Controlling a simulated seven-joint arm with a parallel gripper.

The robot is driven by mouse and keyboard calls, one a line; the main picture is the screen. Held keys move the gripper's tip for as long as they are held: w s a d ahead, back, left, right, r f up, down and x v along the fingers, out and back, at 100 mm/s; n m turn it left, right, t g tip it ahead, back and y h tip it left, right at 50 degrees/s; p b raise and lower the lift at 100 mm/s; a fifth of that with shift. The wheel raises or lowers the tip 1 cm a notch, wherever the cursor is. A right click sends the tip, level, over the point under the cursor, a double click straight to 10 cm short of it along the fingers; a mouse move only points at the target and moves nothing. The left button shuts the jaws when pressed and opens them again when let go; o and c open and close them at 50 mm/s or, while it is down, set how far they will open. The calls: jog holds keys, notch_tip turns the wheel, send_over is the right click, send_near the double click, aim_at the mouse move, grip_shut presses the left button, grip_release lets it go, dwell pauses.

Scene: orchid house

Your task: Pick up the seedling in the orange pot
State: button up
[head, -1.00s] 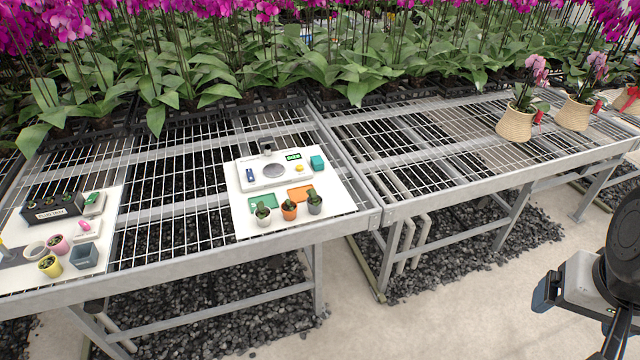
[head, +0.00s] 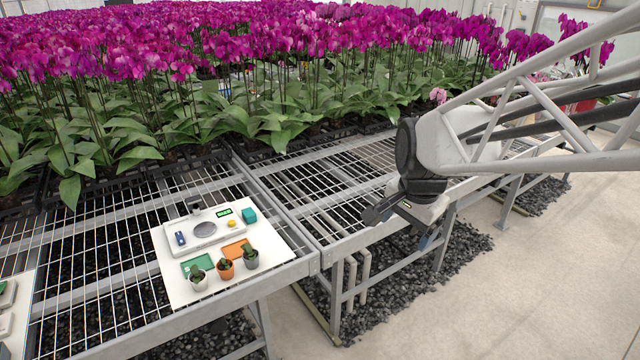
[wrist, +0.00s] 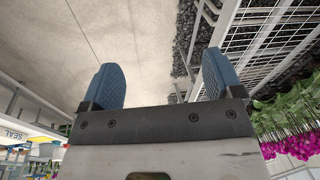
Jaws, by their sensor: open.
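The orange pot (head: 226,271) with a small green seedling (head: 223,252) stands upright on the front part of a white board (head: 178,293) on the mesh bench. A white pot (head: 199,283) with a seedling is on its left and a grey pot (head: 250,262) with a seedling on its right. My gripper (head: 372,217) is to the right of the board, apart from the pots. In the wrist view its two blue fingers (wrist: 158,85) stand wide apart with nothing between them. The orange pot does not show in the wrist view.
A scale (head: 203,232), a teal block (head: 249,215), a green mat (head: 196,265) and an orange mat (head: 236,249) lie on the board behind the pots. Rows of orchids (head: 250,110) fill the back.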

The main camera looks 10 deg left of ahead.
jog(key=w+a+f+m, duration=0.4)
jog(key=w+a, duration=0.3)
jog(key=a, duration=0.4)
jog(key=m+g, duration=0.2)
jog(key=m, duration=0.7)
send_near(225, 267)
jog(key=shift+d+f+y, duration=0.3)
jog(key=shift+d+f, duration=0.3)
jog(key=shift+f, duration=0.35)
jog(key=shift+s+a+f, duration=0.1)
jog(key=shift+a+f, duration=0.2)
jog(key=shift+a, duration=0.1)
jog(key=shift+f, duration=0.1)
jog(key=shift+a+f, duration=0.15)
jog(key=shift+f, duration=1.05)
jog(key=shift+a+f, duration=0.15)
jog(key=shift+f, duration=1.1)
jog(key=shift+a+f, duration=0.2)
jog(key=shift+f, duration=1.1)
